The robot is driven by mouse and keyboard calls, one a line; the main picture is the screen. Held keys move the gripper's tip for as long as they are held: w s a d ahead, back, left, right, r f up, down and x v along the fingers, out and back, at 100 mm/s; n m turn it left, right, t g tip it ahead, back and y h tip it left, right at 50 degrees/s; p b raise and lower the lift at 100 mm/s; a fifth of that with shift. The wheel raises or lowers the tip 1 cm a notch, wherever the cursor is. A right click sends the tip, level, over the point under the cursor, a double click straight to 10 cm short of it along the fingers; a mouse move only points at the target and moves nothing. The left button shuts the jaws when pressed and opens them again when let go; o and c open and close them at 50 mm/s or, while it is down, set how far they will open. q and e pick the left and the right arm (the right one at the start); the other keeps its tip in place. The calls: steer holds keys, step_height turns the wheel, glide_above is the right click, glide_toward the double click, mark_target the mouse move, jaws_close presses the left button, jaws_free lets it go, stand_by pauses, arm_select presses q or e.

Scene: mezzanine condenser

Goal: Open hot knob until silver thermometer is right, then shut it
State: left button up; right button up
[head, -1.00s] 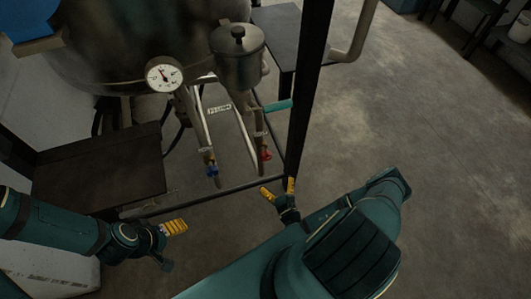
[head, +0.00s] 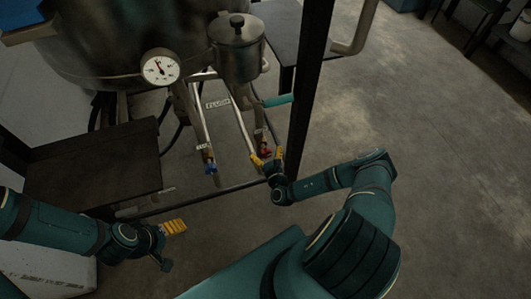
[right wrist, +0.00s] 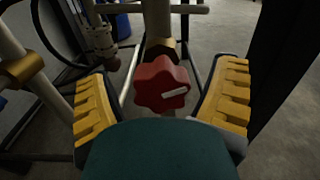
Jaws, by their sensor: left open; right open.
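The hot knob, red and star-shaped with a pale bar mark, sits at the lower end of the right pipe; the right wrist view shows the red knob (right wrist: 162,84) between my open fingers. In the head view the red knob (head: 265,152) is partly hidden by my right gripper (head: 266,158). Whether the fingers touch it I cannot tell. A blue knob (head: 211,168) is on the left pipe. The silver thermometer (head: 160,67) has a white round dial; its needle points up and slightly left. My left gripper (head: 168,246) is open and empty at the lower left.
A silver lidded pot (head: 237,55) hangs above the pipes, with a teal handle (head: 279,100) to its lower right. A black post (head: 311,90) stands right of the knobs. A dark table (head: 95,168) is at left. The floor at right is clear.

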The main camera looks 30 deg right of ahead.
steer(key=shift+w, duration=0.15)
steer(key=c, duration=1.2)
steer(key=m+p, duration=0.1)
steer(key=m, duration=0.4)
steer(key=shift+d, duration=0.15)
steer(key=m, duration=0.5)
steer(key=shift+d+f, duration=0.1)
steer(key=shift+f, duration=0.1)
steer(key=m+b, duration=0.1)
steer(key=m, duration=0.4)
steer(key=shift+f+m, duration=0.1)
steer(key=shift+m, duration=0.3)
steer(key=m, duration=0.5)
steer(key=shift+f+m, duration=0.1)
steer(key=shift+m, duration=0.2)
